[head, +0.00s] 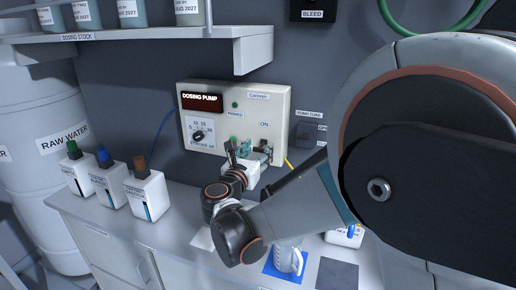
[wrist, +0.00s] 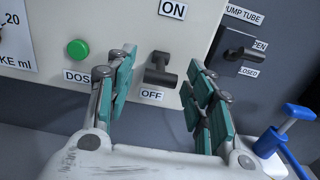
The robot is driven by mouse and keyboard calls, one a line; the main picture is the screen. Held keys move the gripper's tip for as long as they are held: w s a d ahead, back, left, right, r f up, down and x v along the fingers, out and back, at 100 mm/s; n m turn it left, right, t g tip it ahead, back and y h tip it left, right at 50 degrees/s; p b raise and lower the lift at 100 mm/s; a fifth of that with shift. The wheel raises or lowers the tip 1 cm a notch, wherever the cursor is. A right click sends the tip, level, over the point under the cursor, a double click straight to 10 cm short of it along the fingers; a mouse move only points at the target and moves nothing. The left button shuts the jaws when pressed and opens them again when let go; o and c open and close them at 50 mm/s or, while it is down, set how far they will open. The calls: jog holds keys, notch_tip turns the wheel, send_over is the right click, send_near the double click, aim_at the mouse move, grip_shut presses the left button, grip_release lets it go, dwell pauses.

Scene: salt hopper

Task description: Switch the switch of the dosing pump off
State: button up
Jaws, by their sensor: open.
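In the head view my gripper (head: 250,151) is in front of the pump's lower right and partly hides the switch.
A green button (wrist: 78,49) is left of the left finger. A pump tube valve (wrist: 238,55) is on the wall to the right. A blue-handled item (wrist: 285,130) stands at lower right. Three white bottles (head: 110,187) stand on the counter; a shelf (head: 140,36) hangs above.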

jog(key=shift+w+d, duration=0.25)
jog(key=shift+w, duration=0.35)
jog(key=c, duration=1.1)
jog(key=f+t+b, duration=0.1)
jog(key=b, duration=0.3)
jog(key=shift+f+t+h, duration=0.2)
jog(key=shift+t+h, duration=0.1)
jog(key=shift+t, duration=0.1)
jog(key=t+b, duration=0.2)
jog(key=b, duration=0.1)
jog(key=shift+w+d+f+h, duration=0.1)
jog(key=shift+w+f+h, duration=0.15)
jog(key=shift+h, duration=0.15)
jog(key=o, duration=1.1)
jog(key=shift+s, duration=0.1)
